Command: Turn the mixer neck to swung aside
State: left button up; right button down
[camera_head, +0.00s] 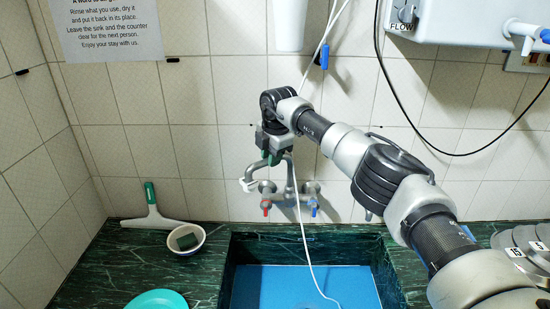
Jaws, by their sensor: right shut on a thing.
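The wall mixer (291,190) is a grey metal tap above the back of the sink, with a red handle (266,205) and a blue handle (313,206). Its neck (250,172) rises from the body and bends to the left, towards the wall side of the picture's left. My right arm reaches in from the lower right. My right gripper (271,157) points down at the neck and is shut on it; its fingers and part of the neck hide each other. My left gripper is out of view.
The blue-bottomed sink (238,285) lies below, with a thin white tube hanging into it. A white bowl (187,250) holding a sponge, a squeegee (151,208) and a teal dish (157,300) are on the left counter. A white purifier (465,22) hangs upper right.

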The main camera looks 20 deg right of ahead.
jog(key=shift+w+r+m, duration=0.1)
jog(key=shift+w+m, duration=0.15)
jog(key=shift+m, duration=0.15)
jog(key=c, duration=1)
grip_release()
jog(key=shift+r, duration=0.35)
notch_tip(320, 180, up, 7)
jog(key=s+b, duration=0.1)
jog(key=b, duration=0.1)
jog(key=shift+s+d+f+b, duration=0.15)
jog(key=shift+f+b, duration=0.05)
jog(key=shift+b, duration=0.1)
jog(key=shift+s+f, duration=0.1)
